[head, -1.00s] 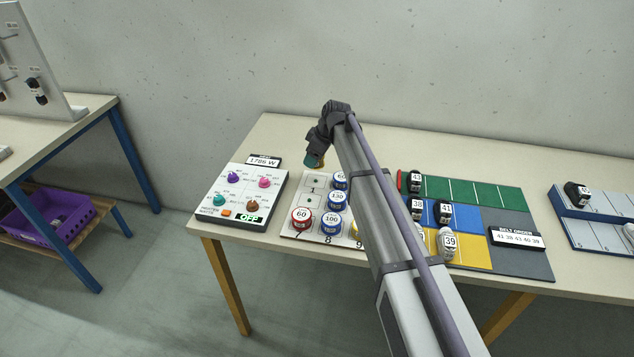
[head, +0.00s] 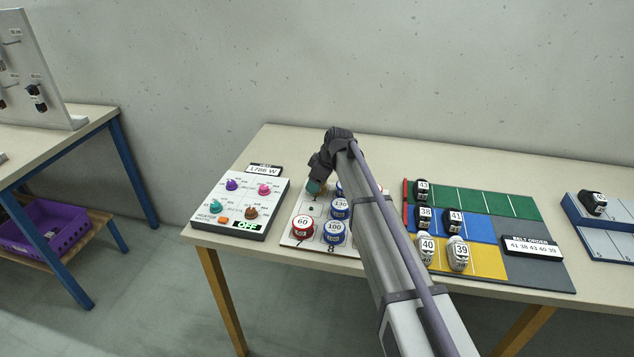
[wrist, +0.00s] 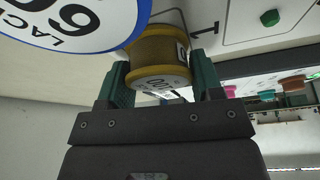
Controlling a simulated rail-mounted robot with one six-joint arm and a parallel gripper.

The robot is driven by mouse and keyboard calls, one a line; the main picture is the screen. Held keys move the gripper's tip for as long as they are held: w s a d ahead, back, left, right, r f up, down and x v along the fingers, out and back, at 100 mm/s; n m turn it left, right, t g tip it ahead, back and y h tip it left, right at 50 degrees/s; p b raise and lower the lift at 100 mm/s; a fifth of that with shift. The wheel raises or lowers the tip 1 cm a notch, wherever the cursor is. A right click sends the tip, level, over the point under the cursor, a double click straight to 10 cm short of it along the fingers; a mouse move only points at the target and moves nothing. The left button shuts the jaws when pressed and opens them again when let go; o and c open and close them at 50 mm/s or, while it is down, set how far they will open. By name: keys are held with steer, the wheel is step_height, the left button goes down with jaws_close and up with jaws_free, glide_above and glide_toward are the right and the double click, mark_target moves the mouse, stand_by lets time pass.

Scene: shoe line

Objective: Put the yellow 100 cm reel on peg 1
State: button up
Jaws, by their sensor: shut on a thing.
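The yellow reel (wrist: 160,50), marked 100, is between the two teal fingers of my gripper (wrist: 162,80) in the wrist view. The gripper is shut on it. The reel is at the board's cell marked 1. Its far end is partly hidden, and I cannot tell whether peg 1 is inside it. In the head view my gripper (head: 314,187) is low over the back left corner of the peg board (head: 297,236); the arm hides much of the board's right side.
A blue 60 reel (wrist: 75,20) is close beside the held reel. A bare green peg (wrist: 270,18) shows in the neighbouring cell. Blue 130 (head: 340,207), blue 100 (head: 334,232) and red 60 (head: 302,227) reels stand on the board. A control panel (head: 240,203) is left.

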steer(key=o, duration=0.9)
steer(key=shift+f, duration=0.1)
steer(key=shift+r+p, duration=0.5)
steer(key=p+v, duration=1.1)
steer(key=v, duration=0.1)
steer(key=shift+s, duration=0.1)
